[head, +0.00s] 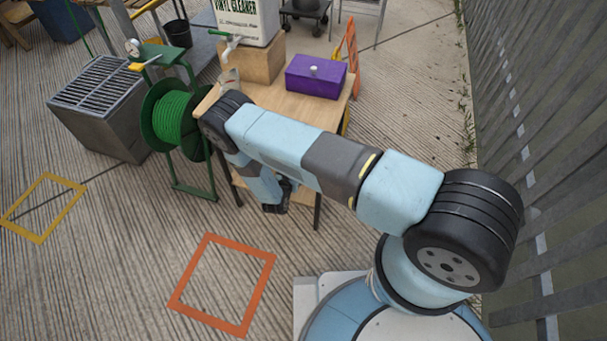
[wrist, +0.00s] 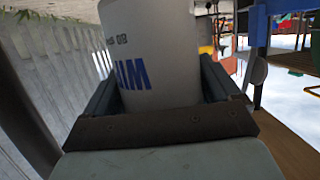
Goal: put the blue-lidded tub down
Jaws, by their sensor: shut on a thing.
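A white tub (wrist: 155,35) with blue lettering fills the middle of the wrist view, between the two fingers of my gripper (wrist: 155,85). The gripper is shut on its sides. The blue lid does not show; the tub's far end runs out of the top of the picture. In the head view my forearm hangs down in front of the wooden table (head: 262,98), with its dark end low by the table's near legs. The tub cannot be made out there.
A green hose reel (head: 176,118) stands left. An orange floor square (head: 182,291) and a yellow one (head: 20,231) are empty. A fence (head: 545,150) runs along the right.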

